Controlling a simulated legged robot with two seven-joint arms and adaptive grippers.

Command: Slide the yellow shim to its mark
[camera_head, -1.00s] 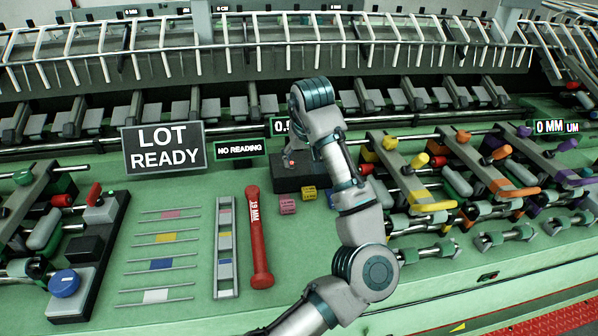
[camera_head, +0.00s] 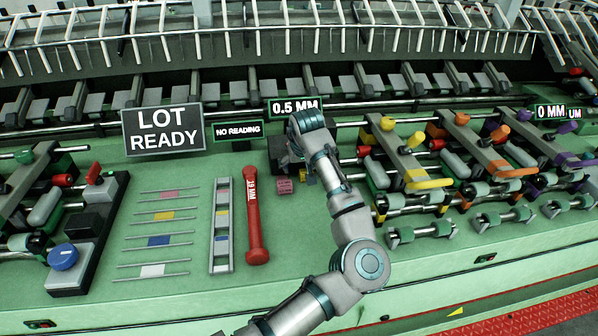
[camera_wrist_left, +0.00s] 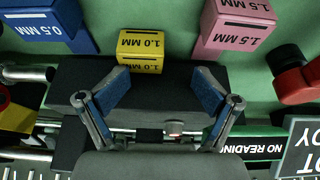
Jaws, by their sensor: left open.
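A yellow block labelled 1.0 MM (camera_wrist_left: 140,50) sits at the edge of a dark base (camera_wrist_left: 165,100) in the left wrist view, between a blue 0.5 MM block (camera_wrist_left: 45,22) and a pink 1.5 MM block (camera_wrist_left: 238,28). In the head view the yellow block (camera_head: 303,175) is partly hidden by my arm. My left gripper (camera_wrist_left: 161,82) is open above the dark base, its blue-padded fingers spread and nothing between them; the yellow block lies just beyond the fingertips. A yellow-centred strip (camera_head: 162,216) lies among the strips at left. I cannot tell which place is the mark. My right gripper is out of view.
A red 10 MM handle (camera_head: 254,215) and a slotted gauge (camera_head: 222,235) lie left of my arm. Signs reading LOT READY (camera_head: 163,130) and NO READING (camera_head: 238,129) stand behind. Rollers and coloured levers (camera_head: 420,180) crowd the right.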

